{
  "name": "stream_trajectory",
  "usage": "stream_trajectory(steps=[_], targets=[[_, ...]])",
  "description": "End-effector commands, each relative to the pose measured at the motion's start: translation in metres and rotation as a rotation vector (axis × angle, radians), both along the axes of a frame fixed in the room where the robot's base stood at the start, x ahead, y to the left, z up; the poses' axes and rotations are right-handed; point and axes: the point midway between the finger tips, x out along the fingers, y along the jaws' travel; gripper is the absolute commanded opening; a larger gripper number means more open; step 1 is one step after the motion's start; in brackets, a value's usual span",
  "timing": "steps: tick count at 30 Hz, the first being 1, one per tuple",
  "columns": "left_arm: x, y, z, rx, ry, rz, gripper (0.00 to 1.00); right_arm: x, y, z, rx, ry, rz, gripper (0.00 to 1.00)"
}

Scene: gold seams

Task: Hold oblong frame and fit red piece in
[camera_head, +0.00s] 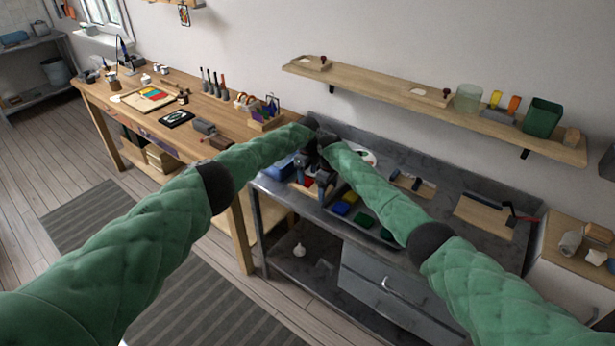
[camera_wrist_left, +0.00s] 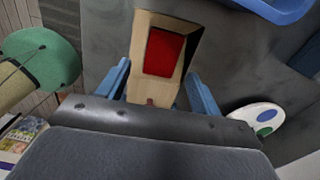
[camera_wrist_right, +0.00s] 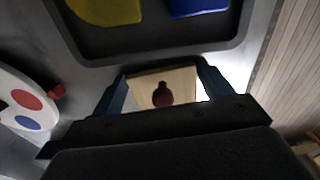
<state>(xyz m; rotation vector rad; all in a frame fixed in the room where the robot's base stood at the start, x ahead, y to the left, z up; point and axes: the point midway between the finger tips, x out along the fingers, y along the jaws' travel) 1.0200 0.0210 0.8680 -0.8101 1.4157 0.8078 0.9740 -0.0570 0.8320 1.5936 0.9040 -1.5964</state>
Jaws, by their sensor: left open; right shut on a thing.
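The oblong frame (camera_wrist_left: 141,48) is pale wood and lies below my left gripper (camera_wrist_left: 163,88) in the left wrist view. A red piece (camera_wrist_left: 166,52) shows inside its outline; whether it is fully seated I cannot tell. My left gripper is open, its blue fingers apart on either side of the frame's near end. My right gripper (camera_wrist_right: 163,85) is shut on pale wood, apparently the oblong frame (camera_wrist_right: 183,83), with a dark red knob (camera_wrist_right: 162,96) between the fingers. In the head view both grippers meet close together, partly hiding the frame.
A dark tray (camera_head: 383,233) with yellow, blue and green pieces sits at the bench front. A blue bin (camera_wrist_left: 268,8) and a white palette (camera_wrist_left: 255,116) with coloured spots lie close by. A wall shelf (camera_head: 430,100) runs above the grey bench.

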Motion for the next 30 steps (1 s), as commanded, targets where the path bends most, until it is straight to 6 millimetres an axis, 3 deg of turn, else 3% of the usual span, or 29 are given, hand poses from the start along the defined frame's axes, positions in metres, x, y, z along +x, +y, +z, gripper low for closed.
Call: stream_trajectory(steps=[30], targets=[[0.0, 0.0, 0.046, 0.0, 0.0, 0.0, 0.65, 0.0, 0.0, 0.0, 0.0, 0.0, 0.0, 0.65]])
